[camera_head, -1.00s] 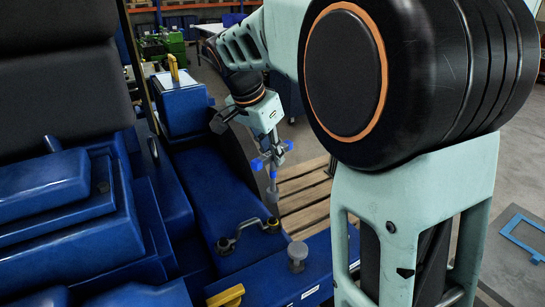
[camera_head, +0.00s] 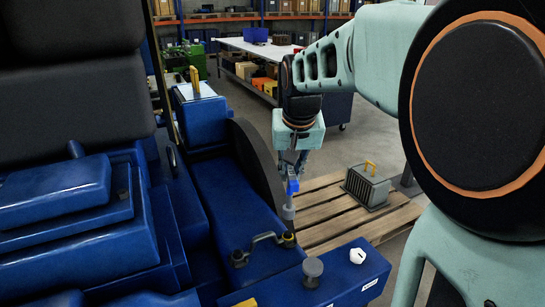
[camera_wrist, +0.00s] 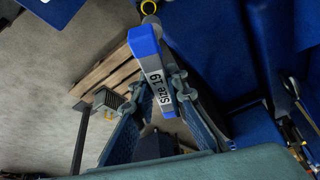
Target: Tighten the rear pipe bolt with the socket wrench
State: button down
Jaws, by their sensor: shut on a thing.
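My gripper (camera_head: 292,168) is shut on the socket wrench (camera_head: 292,187), which has a blue body and a grey lower end and hangs roughly upright. In the wrist view the wrench (camera_wrist: 155,70) sits between the fingers and reads "Size 19". Its far end points at a yellow ring (camera_wrist: 149,6). In the head view a dark bent pipe (camera_head: 264,239) lies on the blue engine. Its right end has a yellowish fitting (camera_head: 289,240), just below the wrench tip. A small gap seems to remain between them. The bolt head itself is too small to make out.
A grey round knob (camera_head: 313,267) and a white nut-like part (camera_head: 357,256) stand on the blue block in front. A dark curved wheel (camera_head: 257,165) rises close to my gripper. A wooden pallet (camera_head: 330,208) with a grey finned part (camera_head: 367,186) lies behind.

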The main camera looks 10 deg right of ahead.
jog(key=n+y, duration=0.1)
jog(key=n, duration=0.1)
jog(key=n+b, duration=0.1)
jog(key=n, duration=0.1)
jog(key=shift+d+f+y, duration=0.1)
jog(key=shift+f+y, duration=0.25)
jog(key=shift+y, duration=0.05)
jog(key=n, duration=0.1)
jog(key=n+y, duration=0.1)
jog(key=n, duration=0.1)
jog(key=n+g+b, duration=0.1)
jog(key=shift+f, duration=0.25)
jog(key=n, duration=0.2)
jog(key=n+g+y, duration=0.1)
jog(key=n, duration=0.1)
jog(key=shift+w+f+y, duration=0.1)
jog(key=shift+f+y, duration=0.1)
jog(key=shift+y, duration=0.1)
jog(key=n+g, duration=0.1)
jog(key=n, duration=0.1)
jog(key=n+p, duration=0.1)
jog(key=n, duration=0.1)
jog(key=shift+f+n+g+y, duration=0.2)
jog(key=shift+n+g+y, duration=0.1)
jog(key=shift+g, duration=0.1)
notch_tip(320, 180, down, 4)
jog(key=b, duration=0.2)
jog(key=shift+r+b, duration=0.25)
jog(key=shift+b, duration=0.05)
